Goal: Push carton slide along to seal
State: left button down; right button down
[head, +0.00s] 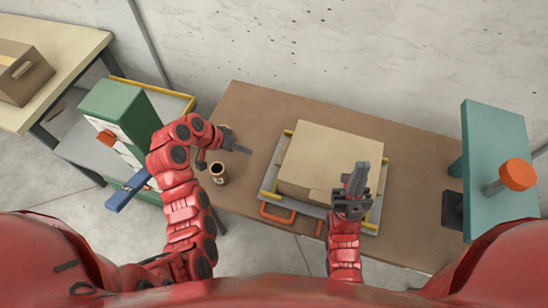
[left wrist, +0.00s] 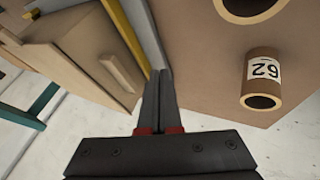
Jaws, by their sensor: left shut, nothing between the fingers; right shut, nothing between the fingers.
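The brown carton (head: 330,155) sits on a grey slide tray (head: 312,211) with yellow rails and an orange handle (head: 276,213). My left gripper (head: 248,151) is shut and empty, left of the carton and apart from it. In the left wrist view its shut fingertips (left wrist: 159,74) point toward the tray edge, with the carton (left wrist: 90,65) to their left. My right gripper (head: 361,168) is shut and empty, at the carton's near right part in the picture; I cannot tell whether it touches. It hides part of the carton and tray.
A cardboard tube (head: 218,173) stands near my left gripper; a tube labelled 62 (left wrist: 262,80) shows in the wrist view. A teal panel with an orange knob (head: 516,174) stands right. A green box (head: 118,108) and a side table (head: 60,50) are left. Brown table right of the carton is clear.

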aim_at(274, 160)
pick_arm(q)
jog(key=b+x, duration=0.3)
jog(key=x, duration=0.2)
jog(key=p+x, duration=0.2)
jog(key=x, duration=0.3)
jog(key=d+p, duration=0.1)
jog(key=s+d+p, duration=0.1)
jog(key=d, duration=0.1)
jog(key=shift+d+r, duration=0.1)
jog(key=shift+d, duration=0.05)
jog(key=shift+d+p, duration=0.25)
jog(key=shift+p, duration=0.05)
